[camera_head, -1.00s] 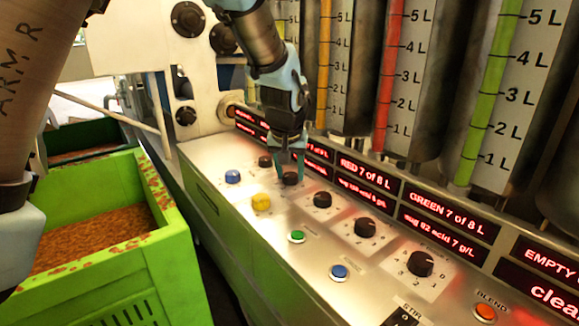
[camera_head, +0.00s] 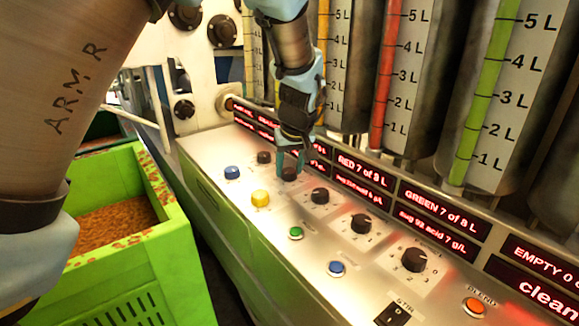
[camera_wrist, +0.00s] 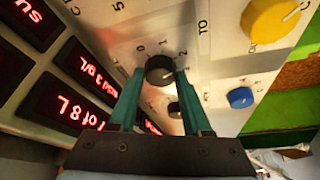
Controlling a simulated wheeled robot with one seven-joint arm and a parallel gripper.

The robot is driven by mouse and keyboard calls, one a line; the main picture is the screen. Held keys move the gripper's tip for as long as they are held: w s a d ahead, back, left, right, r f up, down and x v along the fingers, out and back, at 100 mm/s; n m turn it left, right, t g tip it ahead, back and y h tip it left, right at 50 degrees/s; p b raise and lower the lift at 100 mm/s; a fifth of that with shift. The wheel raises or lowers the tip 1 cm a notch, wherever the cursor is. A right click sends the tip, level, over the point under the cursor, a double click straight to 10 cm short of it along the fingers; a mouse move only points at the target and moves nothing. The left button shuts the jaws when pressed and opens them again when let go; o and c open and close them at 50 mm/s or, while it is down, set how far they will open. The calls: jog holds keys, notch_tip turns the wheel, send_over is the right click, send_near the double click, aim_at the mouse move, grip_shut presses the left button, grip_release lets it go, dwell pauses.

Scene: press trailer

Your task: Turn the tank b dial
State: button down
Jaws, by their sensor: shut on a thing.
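A row of black dials runs along the sloped metal panel. My gripper (camera_head: 290,163) points down at the second dial from the far end (camera_head: 289,174), with a finger on each side of it. In the wrist view the two teal fingers of my gripper (camera_wrist: 159,73) are closed around this black dial (camera_wrist: 160,69), over a printed scale with 0, 1 and 2. The fingers hide part of its sides. Its tank letter is not readable here, so I cannot tell from a label that it is the tank b dial.
Neighbouring dials stand close by, the farthest one (camera_head: 264,157) and the third one (camera_head: 320,195). Red-lettered displays (camera_head: 363,173) and tall tanks rise behind. A green crate (camera_head: 125,270) stands at left.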

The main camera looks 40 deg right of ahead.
jog(key=shift+c, duration=1.7)
grip_release()
jog(key=b+v, duration=0.1)
jog(key=v, duration=0.9)
jog(key=shift+r, duration=0.35)
jog(key=shift+a, duration=0.1)
